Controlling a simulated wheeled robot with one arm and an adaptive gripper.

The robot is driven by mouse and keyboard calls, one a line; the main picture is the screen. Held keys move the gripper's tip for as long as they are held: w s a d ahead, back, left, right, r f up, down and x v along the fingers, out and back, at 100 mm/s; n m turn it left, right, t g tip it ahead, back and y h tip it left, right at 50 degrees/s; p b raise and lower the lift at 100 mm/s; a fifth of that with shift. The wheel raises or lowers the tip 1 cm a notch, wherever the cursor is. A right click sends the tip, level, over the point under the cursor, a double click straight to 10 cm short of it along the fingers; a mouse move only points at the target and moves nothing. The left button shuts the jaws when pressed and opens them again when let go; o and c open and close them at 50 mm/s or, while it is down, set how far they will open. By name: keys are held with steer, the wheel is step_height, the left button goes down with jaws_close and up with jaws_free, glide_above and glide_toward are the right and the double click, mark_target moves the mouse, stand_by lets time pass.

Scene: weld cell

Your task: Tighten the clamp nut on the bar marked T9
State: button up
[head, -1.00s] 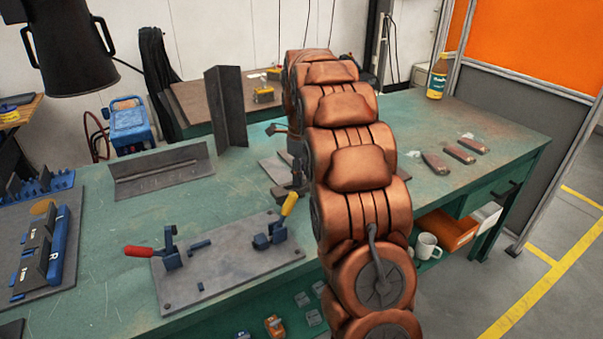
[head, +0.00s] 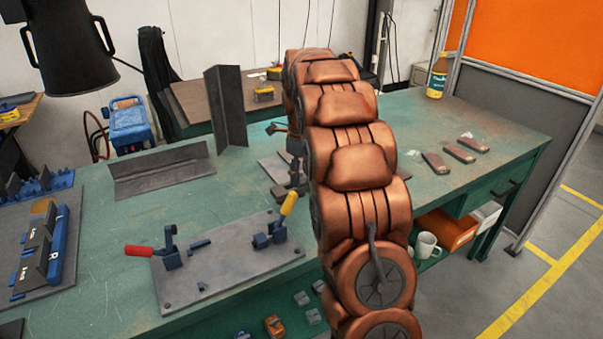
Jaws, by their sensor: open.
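My copper-coloured arm rises through the middle of the head view and hides the bench behind it. My gripper is hidden behind my arm, so I cannot see its jaws. A dark upright fitting (head: 297,171) shows at the arm's left edge, with a small handle-like part (head: 276,128) above it. I cannot tell whether this is the clamp. No T9 mark is readable anywhere, and neither the marked bar nor its clamp nut can be made out.
The green bench (head: 105,240) bears a steel plate (head: 225,274) with red- and yellow-handled toggle clamps. Angle pieces (head: 228,110) stand at the back. A blue fixture (head: 58,247) lies left. Several small blocks (head: 459,154) and a bottle (head: 438,76) are right. A mug (head: 426,244) sits below.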

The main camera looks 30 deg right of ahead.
step_height(320, 180, up, 12)
stand_by(0.8)
stand_by(0.3)
stand_by(0.5)
steer(key=s+a+f+n+g, duration=0.1)
steer(key=s+a+f+n, duration=0.2)
steer(key=s+a+n, duration=1.25)
steer(key=s+a+f+n+g, duration=0.1)
steer(key=s+a+f+n, duration=0.2)
steer(key=s+n, duration=0.35)
steer(key=s+a+f+n, duration=0.3)
steer(key=s+f+n, duration=0.1)
steer(key=s, duration=0.5)
steer(key=s+a+f+n+g, duration=0.1)
steer(key=s+a+f+n, duration=0.2)
steer(key=s+n, duration=0.35)
step_height(320, 180, up, 15)
steer(key=m+t+p, duration=0.1)
steer(key=m+p, duration=0.1)
steer(key=p, duration=1.1)
steer(key=shift+s+d+f+p, duration=0.2)
steer(key=shift+s+p, duration=0.1)
steer(key=shift+p, duration=0.1)
